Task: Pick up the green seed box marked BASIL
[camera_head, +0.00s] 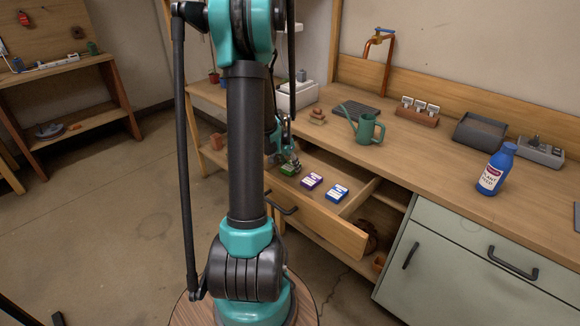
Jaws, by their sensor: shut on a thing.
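The green seed box (288,169) is at the left of the open wooden drawer (337,231), beside a purple box and a blue box. My gripper (289,162) is right over the green box and shut on it. The box's lettering is too small to read. My own arm hides part of the drawer's left side. I cannot tell whether the box touches the drawer floor.
A purple box (312,181) and a blue box (337,192) lie close by in the drawer. On the counter above stand a green watering can (367,128), a blue bottle (495,170) and a dark tray (484,133). The drawer's front panel and side walls surround the boxes.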

